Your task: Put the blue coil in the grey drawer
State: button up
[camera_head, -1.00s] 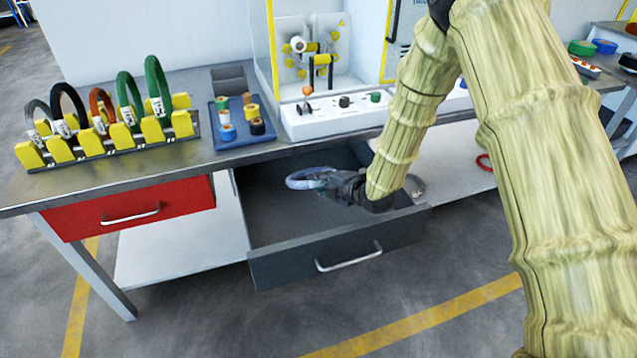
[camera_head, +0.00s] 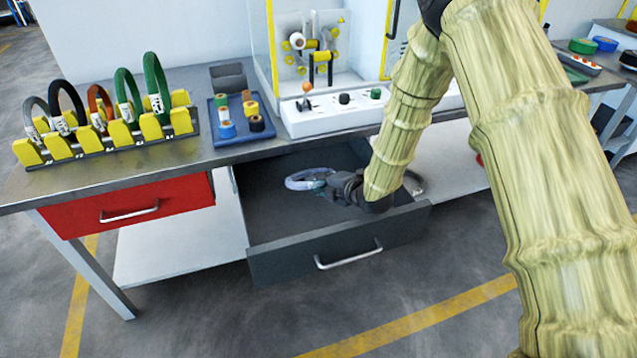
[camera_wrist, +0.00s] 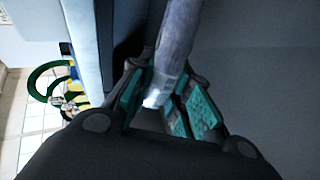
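The blue coil (camera_head: 298,182), a pale blue-grey ring, lies low inside the open grey drawer (camera_head: 335,245), within its walls. In the wrist view a stretch of the coil (camera_wrist: 178,40) with a white label runs between the teal finger pads. My gripper (camera_head: 325,182) reaches down into the drawer at the coil's right side. In the wrist view my gripper (camera_wrist: 168,95) has its fingers apart on either side of the coil and looks open. The coil's contact with the drawer floor is partly hidden by the fingers.
A rack of coils (camera_head: 105,135) stands on the workbench (camera_head: 190,165) at the left. A blue tray (camera_head: 240,118) of tape rolls is beside it. The red drawer (camera_head: 130,208) is shut. The drawer's front wall and the bench edge bound the space around my arm.

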jog(key=o, duration=0.4)
jog(key=shift+r, duration=0.1)
jog(key=shift+c, duration=0.2)
jog(key=shift+r+p, duration=0.5)
jog(key=shift+r, duration=0.1)
jog(key=v, duration=1.2)
